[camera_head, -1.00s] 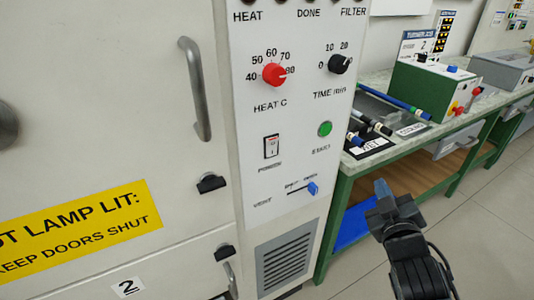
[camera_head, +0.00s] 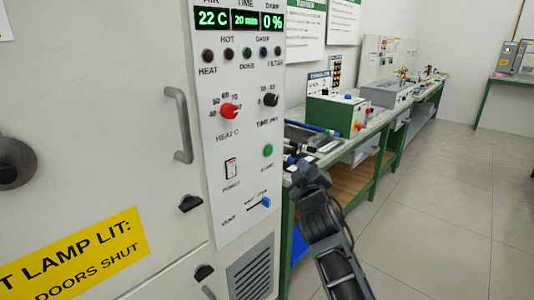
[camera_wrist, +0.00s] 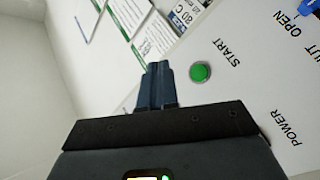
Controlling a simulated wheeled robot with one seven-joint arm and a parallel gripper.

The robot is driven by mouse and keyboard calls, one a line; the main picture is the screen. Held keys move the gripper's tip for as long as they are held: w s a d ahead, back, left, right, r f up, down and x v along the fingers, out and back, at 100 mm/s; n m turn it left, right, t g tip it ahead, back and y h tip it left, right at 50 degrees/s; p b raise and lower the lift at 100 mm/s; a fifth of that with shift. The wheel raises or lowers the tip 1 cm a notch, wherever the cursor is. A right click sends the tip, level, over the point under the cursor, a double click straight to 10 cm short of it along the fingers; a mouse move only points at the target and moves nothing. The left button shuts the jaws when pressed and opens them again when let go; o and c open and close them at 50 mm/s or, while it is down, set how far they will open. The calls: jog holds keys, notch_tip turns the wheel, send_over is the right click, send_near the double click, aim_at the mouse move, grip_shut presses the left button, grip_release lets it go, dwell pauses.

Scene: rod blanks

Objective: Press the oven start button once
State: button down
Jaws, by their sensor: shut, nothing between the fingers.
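The green round start button (camera_head: 268,150) is on the pale control panel of the oven (camera_head: 245,190), above the word START. In the wrist view the start button (camera_wrist: 201,72) lies just right of the fingertips. My gripper (camera_head: 298,163) is to the right of the button in the head view, in front of the bench end. In the wrist view its two dark blue fingers (camera_wrist: 157,68) are closed together with nothing between them. A gap in the picture separates fingertips and button; the depth between them is hard to tell.
The panel also carries a power switch (camera_head: 231,169), a blue vent slider (camera_head: 265,202), a red heat knob (camera_head: 229,111) and a black time knob (camera_head: 270,100). The display (camera_head: 243,19) reads 22 C, 20 min, 0 %. A green bench (camera_head: 362,150) stands to the right; open floor lies beyond.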

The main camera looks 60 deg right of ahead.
aim_at(269, 151)
jog(key=w+d+b, duration=0.2)
jog(key=w+b, duration=0.2)
jog(key=w, duration=0.4)
jog(key=shift+w, duration=0.25)
jog(key=shift+w+d, duration=0.1)
dwell(1.8)
jog(key=shift+w, duration=0.3)
jog(key=shift+w+d+b, duration=0.15)
jog(key=shift+w+b, duration=0.25)
jog(key=shift+b, duration=0.05)
dwell(0.6)
jog(key=shift+s, duration=0.1)
jog(key=shift+s+a+p, duration=0.2)
jog(key=shift+s+p, duration=0.15)
jog(key=shift+s, duration=0.35)
